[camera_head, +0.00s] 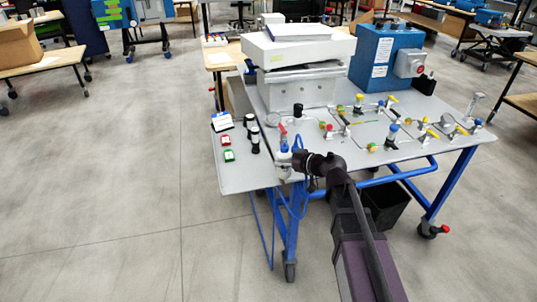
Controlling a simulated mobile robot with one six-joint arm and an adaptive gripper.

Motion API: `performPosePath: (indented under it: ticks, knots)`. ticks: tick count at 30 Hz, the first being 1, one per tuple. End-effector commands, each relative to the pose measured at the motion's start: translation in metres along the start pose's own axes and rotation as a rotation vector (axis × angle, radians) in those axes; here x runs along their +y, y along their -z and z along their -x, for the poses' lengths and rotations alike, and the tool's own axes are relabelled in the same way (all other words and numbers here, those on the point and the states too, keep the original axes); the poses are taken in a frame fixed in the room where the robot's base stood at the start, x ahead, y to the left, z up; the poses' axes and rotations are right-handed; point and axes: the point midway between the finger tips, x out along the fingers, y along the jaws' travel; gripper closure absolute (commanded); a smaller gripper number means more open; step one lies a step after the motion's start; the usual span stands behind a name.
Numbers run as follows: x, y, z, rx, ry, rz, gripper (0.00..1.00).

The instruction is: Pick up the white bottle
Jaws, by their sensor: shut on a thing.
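The white bottle (284,165) is at the front edge of the grey cart top, left of my arm's end. It looks upright, and its upper part is partly hidden by blue and red parts. My gripper (297,161) reaches in from the right at the bottle's side and is shut on it. The fingers are small and dark here. I cannot tell whether the bottle's base touches the cart.
The cart top (240,178) holds black cylinders (255,142), red and green buttons (228,155), and several valves with coloured handles (392,132). A white analyser (298,50) and a blue box (385,55) stand behind. Open floor (120,190) lies left.

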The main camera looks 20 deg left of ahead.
Motion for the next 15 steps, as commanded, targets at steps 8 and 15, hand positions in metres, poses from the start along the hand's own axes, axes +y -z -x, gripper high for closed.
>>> performPosePath:
  ticks: [8,15]
  knots:
    - [0.007,-0.013,0.044,0.001,-0.002,-0.001,0.93]
    - [0.01,-0.018,0.06,0.0,0.0,0.0,0.93]
